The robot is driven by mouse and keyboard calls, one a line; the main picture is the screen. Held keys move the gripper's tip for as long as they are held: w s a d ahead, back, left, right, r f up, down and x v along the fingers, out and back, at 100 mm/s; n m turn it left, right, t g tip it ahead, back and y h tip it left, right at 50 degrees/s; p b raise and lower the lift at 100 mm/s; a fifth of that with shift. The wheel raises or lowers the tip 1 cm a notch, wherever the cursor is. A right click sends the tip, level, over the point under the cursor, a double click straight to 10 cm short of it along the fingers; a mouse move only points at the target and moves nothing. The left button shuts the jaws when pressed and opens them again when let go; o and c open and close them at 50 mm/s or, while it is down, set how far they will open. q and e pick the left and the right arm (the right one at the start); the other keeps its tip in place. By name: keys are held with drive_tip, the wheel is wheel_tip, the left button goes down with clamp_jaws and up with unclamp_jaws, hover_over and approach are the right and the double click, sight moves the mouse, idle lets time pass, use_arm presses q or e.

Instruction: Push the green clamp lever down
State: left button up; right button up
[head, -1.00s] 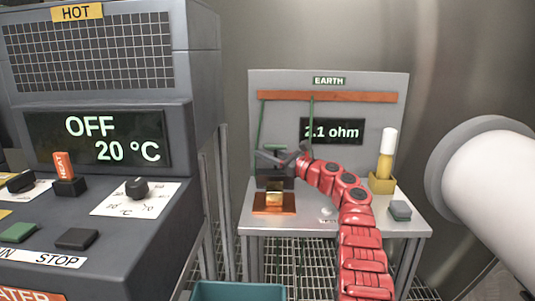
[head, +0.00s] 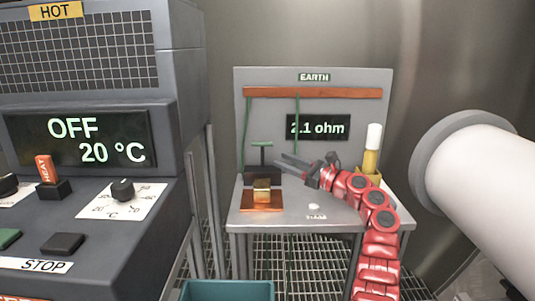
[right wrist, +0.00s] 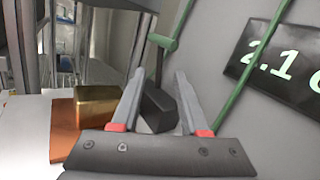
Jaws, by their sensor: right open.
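The green clamp lever (head: 262,145) has a T-shaped green bar on a dark stem and stands upright from a dark clamp block (head: 258,175). In the right wrist view the green lever (right wrist: 163,42) shows beyond the fingertips, with the dark block (right wrist: 157,108) framed between the fingers. My right gripper (head: 279,163) is open and empty, just right of the stem and below the bar's height. It shows in the right wrist view too (right wrist: 160,73). I cannot tell whether a finger touches the clamp. My left gripper is out of view.
A brass block on a copper plate (head: 262,207) sits in front of the clamp. Green cables hang from a copper bar (head: 312,93) behind it. The display (head: 318,127) reads 2.1 ohm. A yellow holder with a white-topped tool (head: 372,150) stands right. A heater cabinet (head: 100,110) fills the left.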

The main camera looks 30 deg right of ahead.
drive_tip(key=v, duration=0.5)
drive_tip(key=shift+s+d, duration=0.15)
drive_tip(key=shift+s, duration=0.2)
